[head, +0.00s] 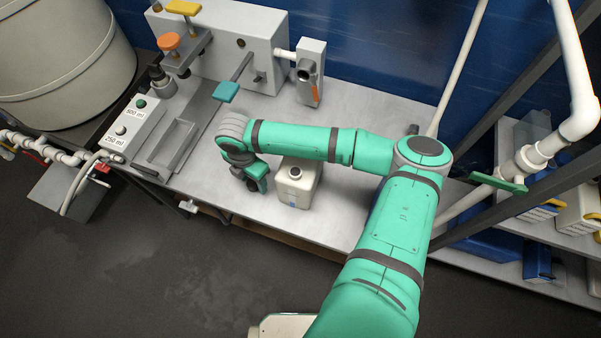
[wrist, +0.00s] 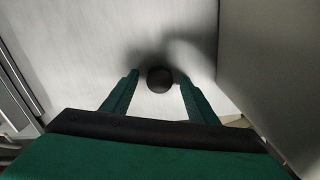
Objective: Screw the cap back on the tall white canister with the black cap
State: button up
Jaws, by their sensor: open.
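The white canister (head: 299,184) stands upright on the grey bench in the head view, with a dark round spot, likely its open neck, on top. Its pale side wall (wrist: 275,60) fills the right of the wrist view. The round black cap (wrist: 159,79) lies on the bench in the wrist view. My gripper (wrist: 160,84) is open and points down over it, one finger on each side of the cap, with gaps showing. In the head view my gripper (head: 258,184) is just left of the canister, and I cannot see the cap there.
The bench (head: 250,205) has a dispensing station at its left, with a button box (head: 132,130) and a teal-ended lever (head: 226,92). A grey block (head: 311,72) stands behind. Shelves and white piping (head: 577,75) are at the right.

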jog(key=c, duration=1.3)
jog(key=shift+w+r, duration=0.1)
jog(key=shift+r, duration=1.35)
jog(key=shift+a+r, duration=0.1)
jog(key=shift+r, duration=0.95)
